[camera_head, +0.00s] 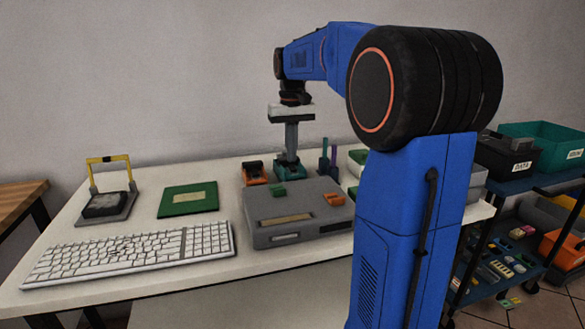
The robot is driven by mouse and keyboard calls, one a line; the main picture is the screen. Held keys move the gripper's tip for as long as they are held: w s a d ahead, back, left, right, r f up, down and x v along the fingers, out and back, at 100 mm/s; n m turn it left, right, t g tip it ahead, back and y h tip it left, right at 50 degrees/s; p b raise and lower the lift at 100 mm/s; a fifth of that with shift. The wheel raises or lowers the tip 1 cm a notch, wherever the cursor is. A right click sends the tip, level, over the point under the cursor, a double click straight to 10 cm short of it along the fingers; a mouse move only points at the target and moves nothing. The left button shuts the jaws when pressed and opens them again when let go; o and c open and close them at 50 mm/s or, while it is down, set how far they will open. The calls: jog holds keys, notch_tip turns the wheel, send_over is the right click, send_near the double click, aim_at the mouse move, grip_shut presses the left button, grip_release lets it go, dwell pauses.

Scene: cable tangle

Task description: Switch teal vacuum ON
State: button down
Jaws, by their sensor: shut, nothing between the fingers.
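A small teal object (288,171), which looks like the teal vacuum, stands on the white table behind the grey box. My gripper (291,150) points straight down over it, with its fingers together and empty. The fingertips are at or just above the top of the teal object; I cannot tell whether they touch. Any switch on it is too small or hidden to make out, so I cannot tell its state.
A grey box (292,211) with green and orange parts stands in front. An orange device (254,173) is close on the left, dark pen-like sticks (328,158) on the right. A keyboard (135,250), green board (188,200) and yellow-handled device (108,200) lie further left.

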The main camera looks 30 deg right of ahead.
aim_at(292, 165)
jog(key=shift+f, duration=0.75)
dwell(1.1)
notch_tip(292, 165, up, 7)
dwell(1.0)
dwell(0.5)
